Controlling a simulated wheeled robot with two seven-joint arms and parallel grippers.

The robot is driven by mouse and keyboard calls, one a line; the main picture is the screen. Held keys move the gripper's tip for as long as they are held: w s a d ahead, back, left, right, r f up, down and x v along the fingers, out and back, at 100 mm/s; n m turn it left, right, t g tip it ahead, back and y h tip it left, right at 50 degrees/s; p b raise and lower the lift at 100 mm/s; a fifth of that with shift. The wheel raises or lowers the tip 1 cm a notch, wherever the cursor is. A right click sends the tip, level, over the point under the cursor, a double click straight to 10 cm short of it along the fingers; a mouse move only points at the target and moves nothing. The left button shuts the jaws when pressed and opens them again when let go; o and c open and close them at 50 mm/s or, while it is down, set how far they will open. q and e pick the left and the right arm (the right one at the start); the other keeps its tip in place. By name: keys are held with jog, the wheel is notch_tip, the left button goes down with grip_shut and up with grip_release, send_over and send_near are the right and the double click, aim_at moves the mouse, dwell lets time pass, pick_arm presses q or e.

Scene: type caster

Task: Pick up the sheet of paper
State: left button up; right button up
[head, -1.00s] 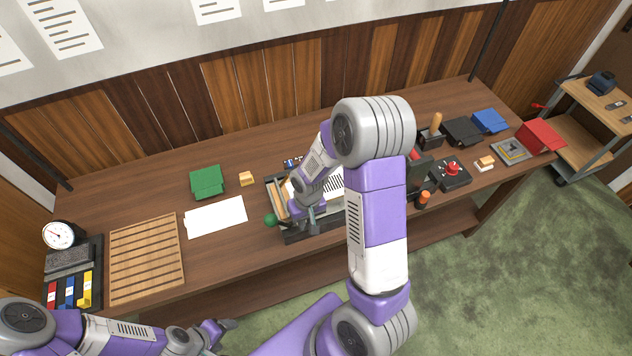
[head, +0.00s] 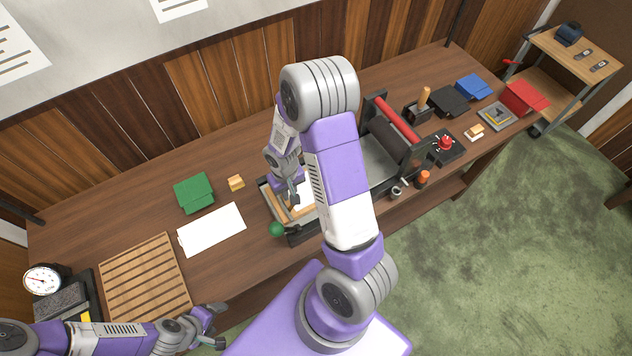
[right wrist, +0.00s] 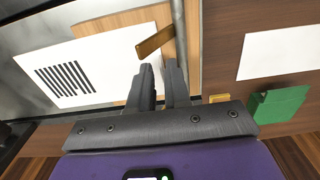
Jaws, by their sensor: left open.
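A blank white sheet of paper (head: 212,230) lies flat on the bench left of the press; part of it shows in the right wrist view (right wrist: 280,50). A printed sheet (right wrist: 65,75) lies on the press bed, and a white piece of it shows in the head view (head: 304,196). My right gripper (head: 293,198) is low over the bed's left end. In the right wrist view its fingers (right wrist: 162,65) are close together beside the printed sheet's edge; whether they pinch it I cannot tell. My left gripper (head: 217,326) is open and empty off the bench's front edge.
A wooden slatted rack (head: 145,280) and a dial gauge (head: 42,280) stand at the left. A green folded item (head: 194,193) and a small yellow block (head: 236,183) lie behind the blank sheet. The press roller (head: 388,138) stands right of my right arm.

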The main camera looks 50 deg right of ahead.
jog(key=shift+w+f, duration=0.2)
jog(key=shift+f, duration=0.95)
jog(key=shift+s, duration=0.1)
grip_shut()
jog(key=shift+r, duration=0.1)
